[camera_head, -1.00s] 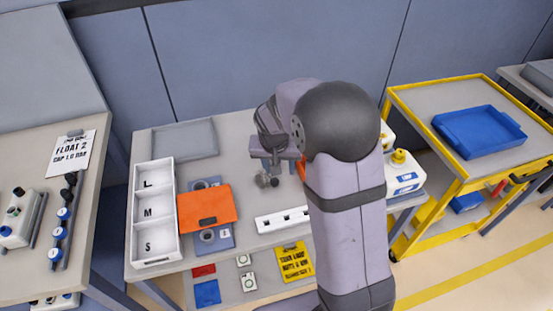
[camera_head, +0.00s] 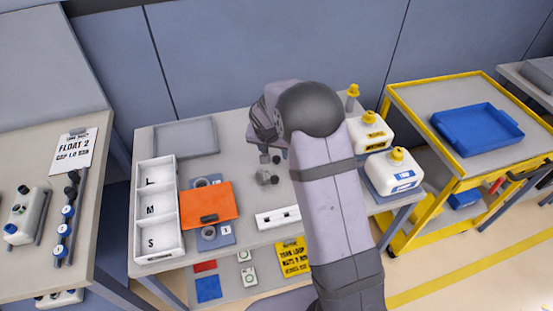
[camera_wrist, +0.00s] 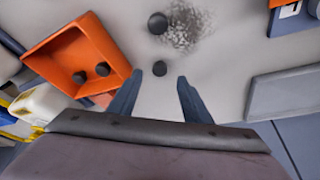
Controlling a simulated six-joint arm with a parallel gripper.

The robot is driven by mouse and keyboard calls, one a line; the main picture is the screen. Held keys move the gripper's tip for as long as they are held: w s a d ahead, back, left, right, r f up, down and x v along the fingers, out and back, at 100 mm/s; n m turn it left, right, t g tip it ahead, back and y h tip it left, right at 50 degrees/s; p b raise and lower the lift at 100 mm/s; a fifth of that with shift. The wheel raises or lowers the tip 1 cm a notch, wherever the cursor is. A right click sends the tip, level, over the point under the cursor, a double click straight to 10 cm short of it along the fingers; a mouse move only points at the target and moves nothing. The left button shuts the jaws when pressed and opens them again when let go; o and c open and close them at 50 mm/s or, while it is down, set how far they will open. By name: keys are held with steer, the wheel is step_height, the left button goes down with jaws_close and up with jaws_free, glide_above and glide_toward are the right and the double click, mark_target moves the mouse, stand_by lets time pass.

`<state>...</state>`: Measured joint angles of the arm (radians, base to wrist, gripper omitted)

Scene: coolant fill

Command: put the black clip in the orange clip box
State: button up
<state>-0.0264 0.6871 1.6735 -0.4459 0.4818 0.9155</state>
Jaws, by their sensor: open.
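A small round black piece, which I take as the black clip (camera_wrist: 160,68), lies on the table just ahead of my fingertips in the wrist view, in line with the gap. My gripper (camera_wrist: 159,80) is open and empty. The orange clip box (camera_wrist: 62,52) is to the left in the wrist view, with two black round pieces inside; my arm hides it in the head view. Another black piece (camera_wrist: 158,23) lies farther up beside a grey mesh-like patch (camera_wrist: 187,25). In the head view my gripper (camera_head: 269,156) hangs over the table near these pieces.
An orange panel (camera_head: 206,200) with a dark piece near its front edge lies left. A white L/M/S tray (camera_head: 143,205), grey tray (camera_head: 186,137) and white strip (camera_head: 278,217) surround clear table. White jugs with yellow caps (camera_head: 395,173) stand right.

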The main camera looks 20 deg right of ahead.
mark_target(277, 158)
steer(key=shift+p+x, duration=1.35)
steer(key=shift+x, duration=1.2)
steer(key=shift+c, duration=0.7)
jaws_close()
